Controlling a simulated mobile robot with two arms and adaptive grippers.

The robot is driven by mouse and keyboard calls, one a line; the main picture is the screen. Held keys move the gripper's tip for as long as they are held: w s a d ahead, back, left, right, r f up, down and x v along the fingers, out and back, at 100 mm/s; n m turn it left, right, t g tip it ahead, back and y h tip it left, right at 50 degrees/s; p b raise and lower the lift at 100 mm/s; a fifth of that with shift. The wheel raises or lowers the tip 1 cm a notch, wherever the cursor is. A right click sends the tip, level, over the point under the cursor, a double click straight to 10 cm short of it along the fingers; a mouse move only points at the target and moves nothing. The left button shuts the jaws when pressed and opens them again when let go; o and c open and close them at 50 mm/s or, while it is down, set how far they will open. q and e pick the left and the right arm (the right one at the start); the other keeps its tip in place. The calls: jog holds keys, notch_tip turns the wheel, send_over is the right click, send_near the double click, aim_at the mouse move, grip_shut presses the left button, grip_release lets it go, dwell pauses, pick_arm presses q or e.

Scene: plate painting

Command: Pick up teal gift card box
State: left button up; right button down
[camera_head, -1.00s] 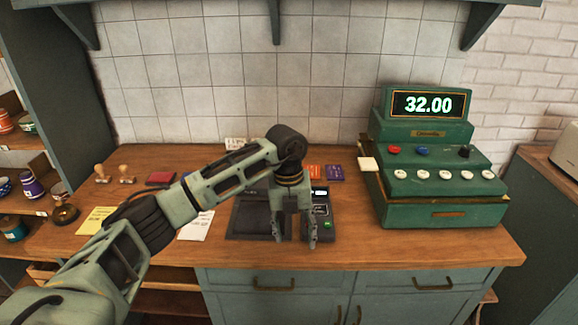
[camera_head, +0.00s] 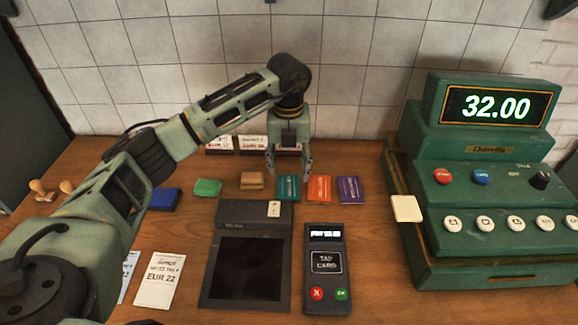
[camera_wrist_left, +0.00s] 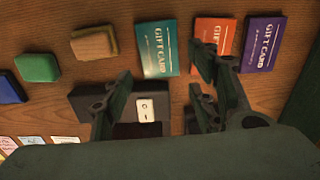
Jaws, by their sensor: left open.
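The teal gift card box (camera_head: 288,188) lies flat on the wooden counter, in a row with an orange gift card box (camera_head: 319,189) and a purple one (camera_head: 349,190) to its right. My left gripper (camera_head: 289,172) points down, open and empty, above and near the teal box. In the left wrist view the teal box (camera_wrist_left: 158,49) lies beyond the open fingers, with its "GIFT CARD" lettering visible. The orange box (camera_wrist_left: 210,42) is partly covered by a finger there. I cannot tell the exact height of the fingertips. My right gripper is not in view.
Left of the teal box lie a tan block (camera_head: 252,181), a green block (camera_head: 207,187) and a blue block (camera_head: 164,198). A dark device (camera_head: 247,262) and a card terminal (camera_head: 327,270) stand in front. The green cash register (camera_head: 480,185) is at the right. Tiled wall stands behind.

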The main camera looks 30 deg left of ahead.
aim_at(288, 188)
pick_arm(q)
jog(key=shift+w, duration=0.2)
jog(key=shift+f+p, duration=0.35)
jog(key=shift+f, duration=0.35)
jog(key=shift+s+f, duration=0.15)
jog(key=shift+f, duration=0.25)
jog(key=shift+s+f+p, duration=0.1)
jog(key=shift+f+p, duration=0.25)
jog(key=shift+p, duration=0.15)
notch_tip(288, 188, down, 4)
jog(key=shift+a+r+p, duration=0.1)
jog(key=shift+p, duration=0.65)
jog(key=shift+f, duration=0.6)
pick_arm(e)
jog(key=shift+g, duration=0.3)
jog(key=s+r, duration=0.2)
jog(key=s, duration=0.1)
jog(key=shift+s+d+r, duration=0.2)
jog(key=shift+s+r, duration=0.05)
